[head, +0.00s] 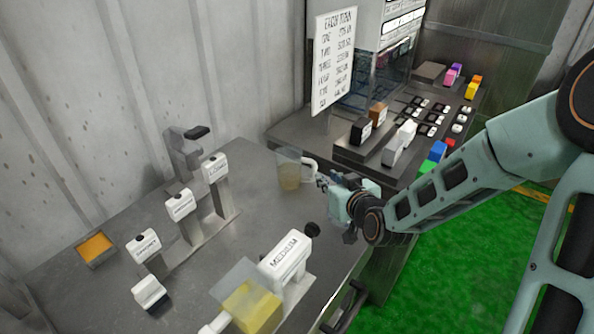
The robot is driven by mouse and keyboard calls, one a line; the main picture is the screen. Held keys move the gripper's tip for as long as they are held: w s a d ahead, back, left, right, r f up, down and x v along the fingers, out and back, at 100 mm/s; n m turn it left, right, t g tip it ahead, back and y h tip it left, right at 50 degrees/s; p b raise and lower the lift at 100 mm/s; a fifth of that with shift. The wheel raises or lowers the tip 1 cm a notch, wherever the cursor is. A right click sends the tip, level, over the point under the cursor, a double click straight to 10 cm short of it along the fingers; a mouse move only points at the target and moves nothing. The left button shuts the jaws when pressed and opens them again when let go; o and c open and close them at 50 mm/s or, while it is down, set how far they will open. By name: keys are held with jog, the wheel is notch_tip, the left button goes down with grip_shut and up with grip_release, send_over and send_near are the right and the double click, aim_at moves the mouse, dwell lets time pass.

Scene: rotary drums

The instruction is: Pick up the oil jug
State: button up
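The oil jug (290,173) is a small clear jug with yellowish liquid low inside and a white handle on its right side. It stands upright on the grey metal counter (245,215), near the step up to the raised bench. My gripper (322,181) is just right of the jug, at the handle. The fingertips are small and dark here and overlap the handle's lower part. I cannot tell whether they are around it, touching it or closed on it.
White labelled dispensers (180,204) stand left of the jug, and a white "MEDIUM" unit (286,255) stands in front. A yellow block-like container (252,306) is at the near edge. The bench on the right holds colored blocks and a sign (334,58). Bare counter lies left of the jug.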

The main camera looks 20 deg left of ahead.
aim_at(316, 169)
jog(key=shift+p+x, duration=0.75)
jog(key=shift+x, duration=4.6)
jog(key=shift+a, duration=0.1)
jog(key=shift+s, duration=0.1)
grip_shut()
jog(key=shift+r, duration=0.1)
